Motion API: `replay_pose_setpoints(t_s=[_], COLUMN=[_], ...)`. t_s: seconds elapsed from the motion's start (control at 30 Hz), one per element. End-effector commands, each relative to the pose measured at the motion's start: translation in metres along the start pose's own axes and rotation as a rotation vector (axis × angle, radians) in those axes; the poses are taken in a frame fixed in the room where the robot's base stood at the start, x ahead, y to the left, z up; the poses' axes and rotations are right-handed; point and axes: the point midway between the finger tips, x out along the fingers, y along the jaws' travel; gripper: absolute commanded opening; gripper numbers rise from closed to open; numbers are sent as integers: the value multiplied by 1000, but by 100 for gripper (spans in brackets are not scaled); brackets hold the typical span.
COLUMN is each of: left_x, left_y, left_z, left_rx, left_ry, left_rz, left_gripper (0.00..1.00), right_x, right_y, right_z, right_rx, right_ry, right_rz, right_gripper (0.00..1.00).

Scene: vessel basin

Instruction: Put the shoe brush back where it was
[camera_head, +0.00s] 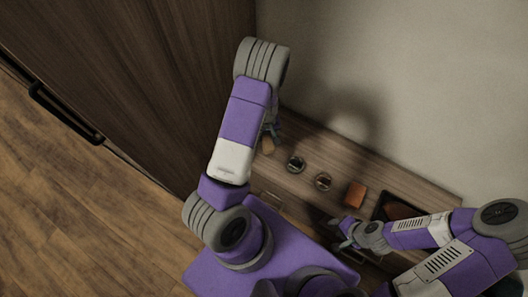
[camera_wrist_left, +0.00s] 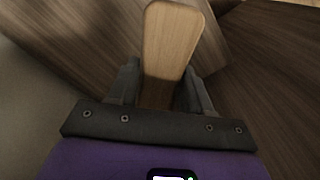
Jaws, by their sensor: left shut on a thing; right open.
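The shoe brush (camera_wrist_left: 172,42) shows as a pale wooden piece with a rounded end in the left wrist view. It stands between the two dark fingers of my left gripper (camera_wrist_left: 160,88), which is shut on it. No bristles can be seen. In the head view the light wooden end of the brush (camera_head: 267,146) shows just right of my left forearm, near the left end of the wooden bench top. My left gripper (camera_head: 273,130) is partly hidden there by my arm. My right gripper (camera_head: 346,232) is open and empty at the bench's front edge.
Two small round tins (camera_head: 296,164) (camera_head: 323,181) and an orange-brown block (camera_head: 356,194) sit on the bench top (camera_head: 335,155). A dark tray (camera_head: 385,203) lies to their right. A tall dark wooden cabinet (camera_head: 130,70) stands at left, a wall (camera_head: 420,80) behind.

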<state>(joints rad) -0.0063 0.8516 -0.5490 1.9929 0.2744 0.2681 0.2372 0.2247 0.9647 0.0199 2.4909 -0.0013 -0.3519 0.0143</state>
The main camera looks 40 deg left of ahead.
Motion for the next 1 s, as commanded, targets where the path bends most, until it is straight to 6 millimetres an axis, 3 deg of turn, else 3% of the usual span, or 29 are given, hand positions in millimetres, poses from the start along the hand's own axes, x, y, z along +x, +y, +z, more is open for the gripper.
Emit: replay_pose_setpoints(t_s=[0.17, 0.4, 0.77, 1.0], left_x=[20, 64, 107, 108], left_y=[-10, -10, -9, -8], left_z=[-7, -6, -7, -7], left_rx=[-49, -48, -48, -47], left_ry=[-1, -3, -2, -1], left_rz=[2, 2, 3, 4], left_gripper=[25, 25, 25, 25], right_x=[6, 24, 41, 40], right_y=[2, 9, 15, 15], right_z=[0, -1, -2, -2], right_rx=[0, 0, 0, 0], right_ry=[1, 1, 1, 1], right_rz=[0, 0, 0, 0], right_gripper=[43, 43, 43, 43])
